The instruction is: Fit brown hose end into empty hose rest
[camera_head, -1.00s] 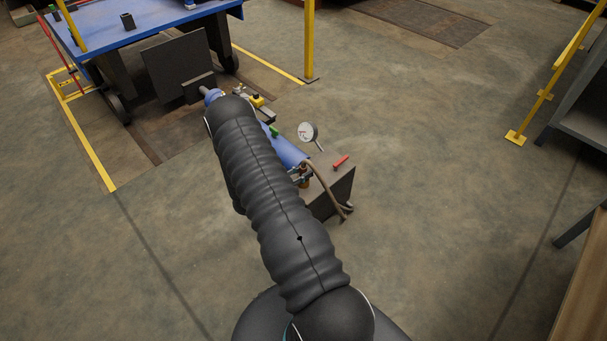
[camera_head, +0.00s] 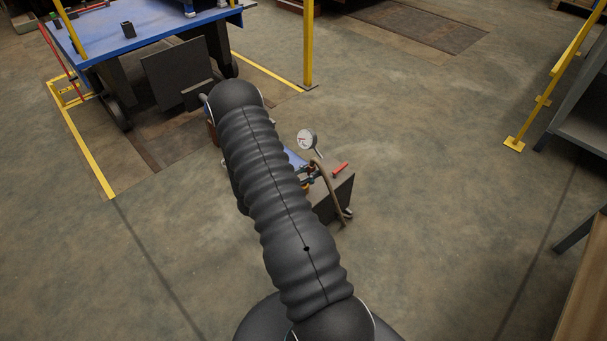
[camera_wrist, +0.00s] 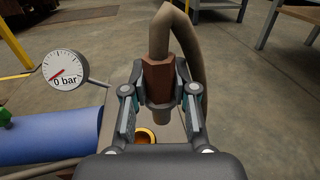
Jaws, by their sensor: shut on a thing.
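In the wrist view my gripper (camera_wrist: 160,104) is shut on the brown hose end (camera_wrist: 158,75), a brown collar with a greyish tip pointing down. The tan hose (camera_wrist: 190,40) loops up from it and down on the right. A ring-shaped rest with an orange inside (camera_wrist: 146,134) sits just below and slightly left of the tip; its lower part is hidden by my gripper body. The tip looks above the ring, but I cannot tell the gap. In the head view the hose (camera_head: 329,188) shows, while my arm hides my gripper.
A gauge (camera_wrist: 63,70) reading 0 bar stands beside a blue cylinder (camera_wrist: 50,135). A red handle (camera_head: 341,169) lies on the dark block (camera_head: 336,199). A blue-topped table (camera_head: 160,30) and yellow posts stand around.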

